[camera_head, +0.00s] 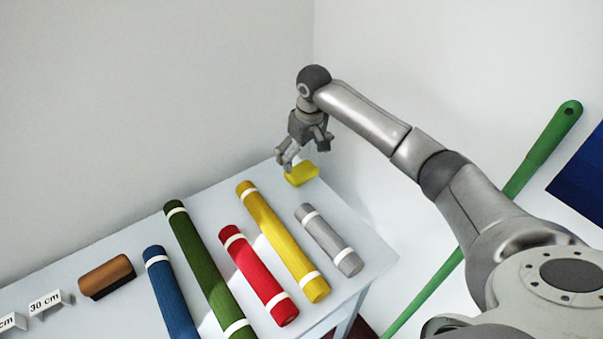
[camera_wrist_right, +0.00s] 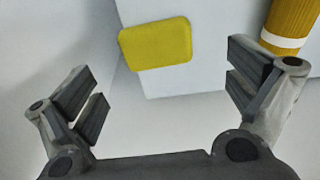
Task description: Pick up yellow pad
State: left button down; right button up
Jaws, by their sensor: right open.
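The yellow pad (camera_head: 301,174) lies flat near the far right corner of the white table, just beyond the rolls. It also shows in the right wrist view (camera_wrist_right: 156,43), ahead of the fingers at the top middle. My right gripper (camera_head: 305,158) is just above and beside the pad in the head view. In the right wrist view my right gripper (camera_wrist_right: 165,95) has its fingers wide apart with nothing between them, and the pad is beyond the fingertips. My left gripper is in neither view.
Blue (camera_head: 168,290), green (camera_head: 207,265), red (camera_head: 258,275), yellow (camera_head: 283,242) and grey (camera_head: 328,239) banded rolls lie on the table (camera_head: 375,262). A brown block (camera_head: 106,274) and label cards (camera_head: 47,303) are at left. A green pole (camera_head: 545,140) leans at right. The wall is close behind.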

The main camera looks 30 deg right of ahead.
aim_at(302, 170)
jog(key=shift+w+d+f+p, duration=0.1)
jog(key=shift+w+f+p, duration=0.1)
jog(key=shift+f, duration=0.9)
jog(key=shift+w+f+p, duration=0.2)
jog(key=shift+f, duration=0.9)
jog(key=shift+w+d+f+p, duration=0.1)
jog(key=shift+w+f+p, duration=0.1)
jog(key=shift+f, duration=0.9)
jog(key=c, duration=0.8)
